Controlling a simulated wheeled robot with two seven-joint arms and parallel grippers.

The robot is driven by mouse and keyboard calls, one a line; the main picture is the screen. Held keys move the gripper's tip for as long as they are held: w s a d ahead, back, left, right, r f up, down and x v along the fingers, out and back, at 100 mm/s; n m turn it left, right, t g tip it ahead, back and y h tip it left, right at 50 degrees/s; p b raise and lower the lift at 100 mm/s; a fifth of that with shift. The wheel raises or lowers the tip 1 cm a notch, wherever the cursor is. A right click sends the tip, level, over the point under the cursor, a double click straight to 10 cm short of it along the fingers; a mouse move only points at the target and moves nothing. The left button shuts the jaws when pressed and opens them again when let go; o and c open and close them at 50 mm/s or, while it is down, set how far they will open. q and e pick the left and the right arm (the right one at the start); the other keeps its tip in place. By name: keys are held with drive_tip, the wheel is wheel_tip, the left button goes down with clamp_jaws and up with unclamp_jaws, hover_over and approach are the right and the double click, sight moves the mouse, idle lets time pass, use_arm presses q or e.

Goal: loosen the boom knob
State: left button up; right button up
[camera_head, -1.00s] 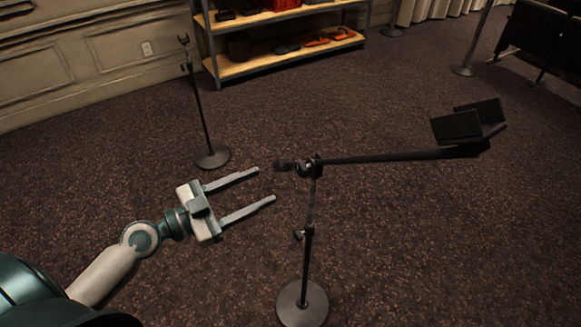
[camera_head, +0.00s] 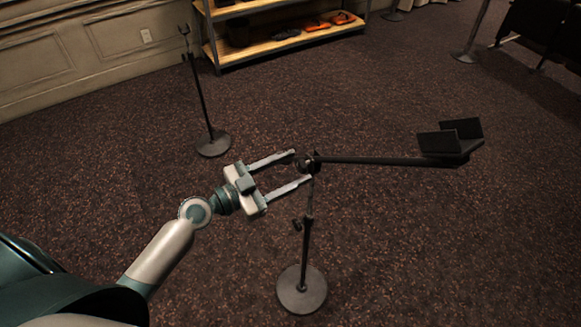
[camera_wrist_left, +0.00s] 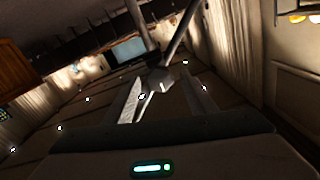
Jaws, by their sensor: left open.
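A dark boom stand has its pivot and boom knob (camera_head: 306,163) at the top of an upright pole (camera_head: 307,235). The boom (camera_head: 375,160) runs out to the right, nearly level. My left gripper (camera_head: 301,167) is open, with its two fingertips at the left side of the pivot, one above and one below the knob area. In the left wrist view a pale knob-like part (camera_wrist_left: 158,79) shows between the spread fingers, with the boom behind it. I cannot tell whether the fingers touch it. My right gripper is out of view.
A dark holder (camera_head: 450,142) sits at the boom's right end. The stand's round base (camera_head: 302,289) rests on carpet. Another thin stand (camera_head: 205,105) stands to the left, and a shelf (camera_head: 285,50) is at the back.

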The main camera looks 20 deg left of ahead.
use_arm(q)
drive_tip(key=shift+c, duration=0.4)
drive_tip(key=c, duration=1)
